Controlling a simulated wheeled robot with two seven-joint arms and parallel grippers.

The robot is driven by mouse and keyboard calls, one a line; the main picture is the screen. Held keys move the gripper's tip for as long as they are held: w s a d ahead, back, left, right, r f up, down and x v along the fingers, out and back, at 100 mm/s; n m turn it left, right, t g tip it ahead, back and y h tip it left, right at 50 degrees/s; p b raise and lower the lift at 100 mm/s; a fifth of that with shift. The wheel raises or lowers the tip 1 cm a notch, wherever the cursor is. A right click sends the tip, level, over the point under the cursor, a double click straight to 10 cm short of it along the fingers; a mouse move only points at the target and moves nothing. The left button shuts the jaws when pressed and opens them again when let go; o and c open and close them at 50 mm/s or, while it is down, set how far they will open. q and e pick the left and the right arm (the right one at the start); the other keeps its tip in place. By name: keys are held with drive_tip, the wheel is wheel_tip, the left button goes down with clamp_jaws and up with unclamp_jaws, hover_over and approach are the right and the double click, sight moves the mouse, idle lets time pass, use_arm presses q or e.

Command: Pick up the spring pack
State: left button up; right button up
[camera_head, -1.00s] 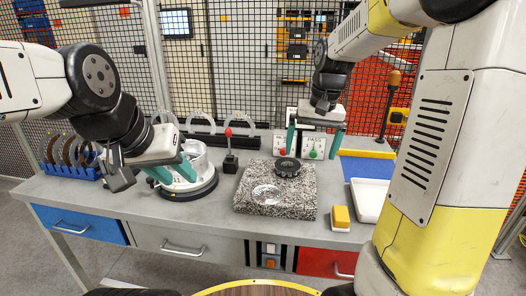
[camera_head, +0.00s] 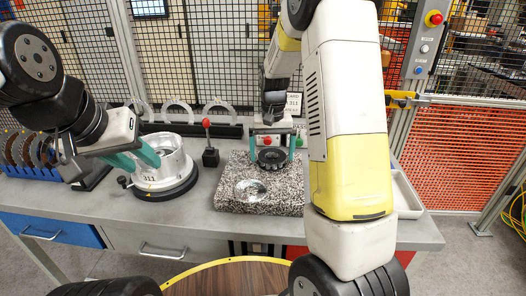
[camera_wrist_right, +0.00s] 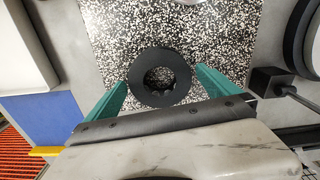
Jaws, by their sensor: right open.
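The spring pack, a dark round ring (camera_head: 271,158), lies on the speckled granite block (camera_head: 232,171). In the right wrist view the ring (camera_wrist_right: 137,80) shows as a flat black ring with a toothed hole. My right gripper (camera_head: 275,150) is open above the block, with one teal finger on each side of the ring. In the right wrist view the fingertips (camera_wrist_right: 160,80) stand apart from the ring, with gaps on both sides. My left gripper (camera_head: 138,160) is open and empty beside the silver housing (camera_head: 172,160) marked 311, which stands on a dark round base.
A clear glass disc (camera_head: 251,189) lies at the front of the granite block. A red-knobbed lever (camera_head: 209,150) stands between housing and block. A white tray (camera_head: 406,194) is at the right, partly behind my right arm. Blue racks with dark curved parts (camera_head: 28,160) are at the left.

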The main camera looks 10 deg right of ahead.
drive_tip(key=shift+f, duration=0.25)
drive_tip(key=c, duration=1.3)
drive_tip(key=shift+c, duration=0.7)
drive_tip(key=shift+r, duration=0.15)
